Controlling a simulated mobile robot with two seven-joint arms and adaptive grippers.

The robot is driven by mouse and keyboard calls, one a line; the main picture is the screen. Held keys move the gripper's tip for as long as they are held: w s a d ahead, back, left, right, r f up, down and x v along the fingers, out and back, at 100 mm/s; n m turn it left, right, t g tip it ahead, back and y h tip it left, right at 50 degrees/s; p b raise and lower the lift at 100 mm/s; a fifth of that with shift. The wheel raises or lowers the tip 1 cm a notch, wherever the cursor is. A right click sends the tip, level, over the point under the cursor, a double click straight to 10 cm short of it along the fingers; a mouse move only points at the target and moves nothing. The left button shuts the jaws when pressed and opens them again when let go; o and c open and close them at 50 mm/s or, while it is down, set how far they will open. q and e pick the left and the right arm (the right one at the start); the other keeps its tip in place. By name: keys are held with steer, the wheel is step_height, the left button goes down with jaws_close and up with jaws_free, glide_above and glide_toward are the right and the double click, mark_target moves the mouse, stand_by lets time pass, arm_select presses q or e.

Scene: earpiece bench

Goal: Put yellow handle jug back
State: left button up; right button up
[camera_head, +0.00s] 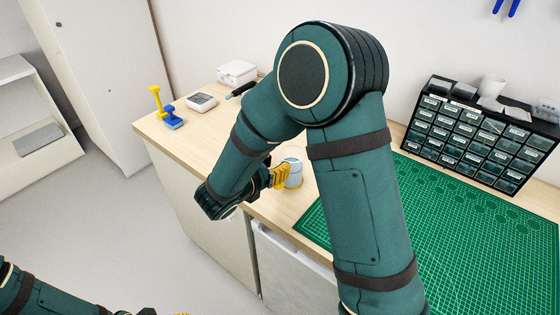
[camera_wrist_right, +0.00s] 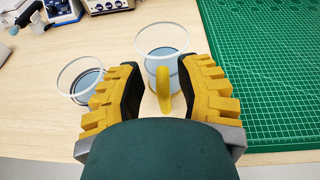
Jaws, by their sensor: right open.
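The yellow handle jug (camera_wrist_right: 172,45) is clear-walled with bluish contents and stands on the wooden bench. Its yellow handle (camera_wrist_right: 163,88) faces my right gripper (camera_wrist_right: 165,72), whose open yellow fingers lie on either side of the handle. Whether they touch it cannot be told. In the head view, a pale jug (camera_head: 293,173), apparently the same one, stands just beyond the right gripper (camera_head: 279,177); its handle is hidden by the fingers. Only the edge of my left gripper (camera_head: 170,313) shows at the bottom of the head view.
A green cutting mat (camera_head: 480,240) lies to the right, before a drawer organiser (camera_head: 475,140). A blue-yellow tool (camera_head: 170,120) and grey device (camera_head: 201,101) stand far left.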

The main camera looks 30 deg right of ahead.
steer(key=v, duration=0.9)
steer(key=s+f+m+g+y, duration=0.1)
steer(key=s+f+g, duration=0.1)
steer(key=f, duration=0.1)
steer(key=s+f+m+g+y, duration=0.1)
steer(key=s+f, duration=0.1)
steer(key=f, duration=0.2)
steer(key=s+f+g+y, duration=0.2)
steer(key=f, duration=0.2)
steer(key=shift+s+d+f+m+g+p, duration=0.25)
steer(key=shift+s+d+m+g+p, duration=0.05)
steer(key=shift+s+d+m+p, duration=0.1)
steer(key=s+a+f+m+g+y, duration=0.4)
steer(key=s+a+f+m+y, duration=0.6)
steer(key=f+m+y, duration=0.15)
steer(key=w+f+m+t+y, duration=0.1)
steer(key=w+f+m+t, duration=0.3)
steer(key=m, duration=0.7)
steer(key=shift+w+d+t, duration=0.45)
steer(key=shift+t, duration=0.05)
steer(key=shift+y, duration=0.25)
